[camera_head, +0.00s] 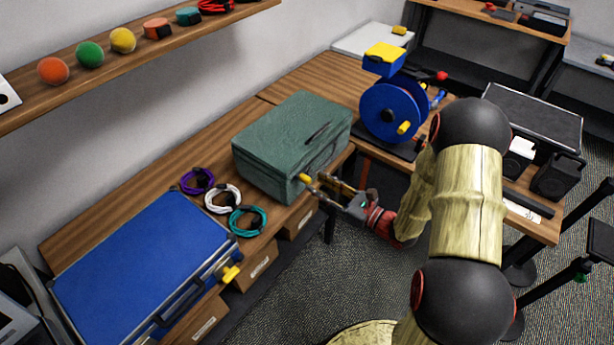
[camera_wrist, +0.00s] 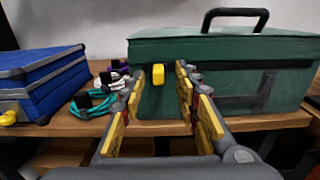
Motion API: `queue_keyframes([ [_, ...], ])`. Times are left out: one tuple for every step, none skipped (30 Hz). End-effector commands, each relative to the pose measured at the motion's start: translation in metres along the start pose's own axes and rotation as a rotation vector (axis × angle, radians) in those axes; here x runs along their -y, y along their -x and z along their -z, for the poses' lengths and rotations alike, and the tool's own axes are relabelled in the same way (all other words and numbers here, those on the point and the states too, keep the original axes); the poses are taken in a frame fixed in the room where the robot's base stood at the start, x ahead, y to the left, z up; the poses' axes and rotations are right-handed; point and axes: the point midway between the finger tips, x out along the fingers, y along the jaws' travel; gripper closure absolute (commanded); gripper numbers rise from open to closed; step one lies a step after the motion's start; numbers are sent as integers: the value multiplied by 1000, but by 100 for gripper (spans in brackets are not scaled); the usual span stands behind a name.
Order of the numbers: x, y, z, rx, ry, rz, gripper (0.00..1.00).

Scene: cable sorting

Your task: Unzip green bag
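The green bag (camera_head: 285,140) is a closed box-shaped case with a black handle on top, standing on the wooden workbench. It also fills the right of the wrist view (camera_wrist: 225,55). A yellow zipper tab (camera_head: 306,178) sticks out of its front near the lower left corner. The tab shows in the wrist view (camera_wrist: 158,75) on the bag's front, left of the dark seam. My gripper (camera_head: 322,186) is in front of this corner with its fingers pointing at the bag. In the wrist view its fingers (camera_wrist: 160,88) are apart, with the tab seen in the gap between them. I cannot tell whether they touch it.
Purple, white and teal cable coils (camera_head: 222,199) lie left of the bag. A blue case (camera_head: 140,270) with yellow latches is further left. A blue cable reel (camera_head: 390,108) stands right of the bag. The bench's front edge (camera_wrist: 75,128) runs below the gripper.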

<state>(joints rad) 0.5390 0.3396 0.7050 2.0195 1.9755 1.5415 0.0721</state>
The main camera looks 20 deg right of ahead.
Motion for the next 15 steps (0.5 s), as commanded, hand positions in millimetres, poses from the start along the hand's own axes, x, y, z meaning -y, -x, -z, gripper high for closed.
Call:
queue_keyframes([
  [-2, -9, 1, 0, 2, -5, 68],
  [-2, -14, 2, 0, 3, -5, 68],
  [-2, -20, 2, -1, 3, -6, 68],
  [-2, -24, 2, 0, 2, -5, 68],
  [-2, -28, 2, 0, 1, -5, 68],
  [-2, -34, 2, 0, 1, -6, 68],
  [-2, -38, 1, 0, 1, -5, 68],
  [-1, -41, 1, 0, 2, -4, 68],
  [-2, -45, 2, -1, 2, -5, 68],
  [-2, -48, 2, -1, 2, -4, 68],
  [-1, -50, 1, -2, 2, -3, 68],
  [-1, -52, 1, -2, 1, -3, 68],
  [-1, -54, 1, -2, 1, -3, 68],
  [-1, -54, 1, -2, 1, -3, 68],
  [-1, -55, 1, -2, 1, -3, 68],
])
